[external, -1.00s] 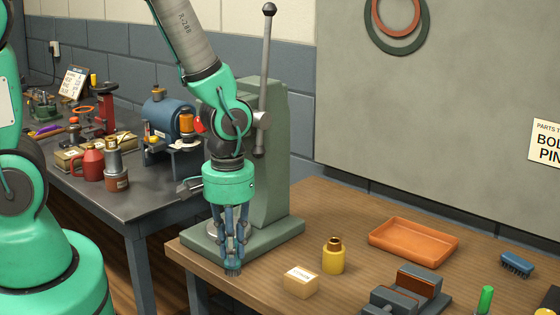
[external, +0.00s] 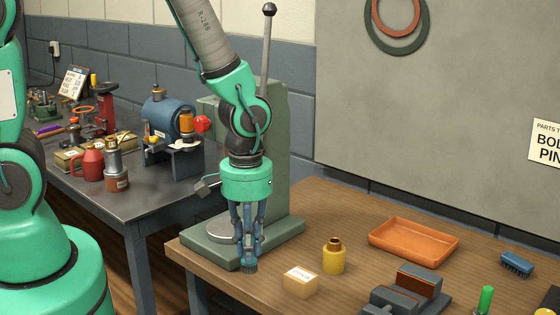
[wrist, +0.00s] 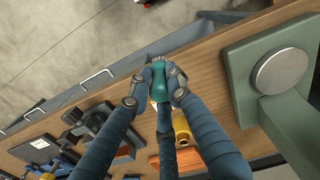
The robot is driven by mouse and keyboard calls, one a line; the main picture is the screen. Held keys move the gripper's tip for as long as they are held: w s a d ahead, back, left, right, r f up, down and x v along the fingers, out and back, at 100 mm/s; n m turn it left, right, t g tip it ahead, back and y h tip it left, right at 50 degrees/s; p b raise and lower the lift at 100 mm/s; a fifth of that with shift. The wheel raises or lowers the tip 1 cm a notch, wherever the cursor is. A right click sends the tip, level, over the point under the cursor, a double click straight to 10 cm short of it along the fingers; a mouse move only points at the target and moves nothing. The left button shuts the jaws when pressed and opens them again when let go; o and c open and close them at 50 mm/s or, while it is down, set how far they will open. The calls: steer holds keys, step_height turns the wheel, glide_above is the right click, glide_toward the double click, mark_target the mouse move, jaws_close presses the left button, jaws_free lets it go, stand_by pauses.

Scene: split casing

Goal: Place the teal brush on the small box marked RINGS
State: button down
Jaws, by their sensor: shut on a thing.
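My gripper (external: 249,250) points down over the front part of the wooden bench, left of the small box. It is shut on the teal brush (wrist: 160,84), which shows between the fingertips in the wrist view. In the external view only its dark lower end (external: 250,267) shows below the fingers. The small cream box (external: 300,281) stands on the bench to the right of my gripper, apart from the brush in the picture. It has a pale label, too small to read. In the wrist view the fingers and brush hide most of the box.
A yellow bottle (external: 334,256) stands just behind and right of the box. The green press (external: 275,228) is behind my gripper. Bare bench lies around the box.

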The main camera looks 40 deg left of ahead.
steer(key=w+d, duration=0.1)
steer(key=w, duration=0.3)
steer(key=w+d, duration=0.2)
steer(key=w, duration=0.1)
steer(key=w+d+f, duration=0.1)
steer(key=w, duration=0.3)
steer(key=shift+w+d, duration=0.2)
steer(key=shift+w, duration=0.1)
steer(key=shift+f, duration=0.2)
steer(key=shift+f, duration=1.6)
steer(key=shift+f, duration=0.2)
steer(key=c, duration=1.6)
jaws_free()
steer(key=shift+r, duration=0.15)
step_height(320, 180, up, 12)
steer(key=shift+r, duration=0.1)
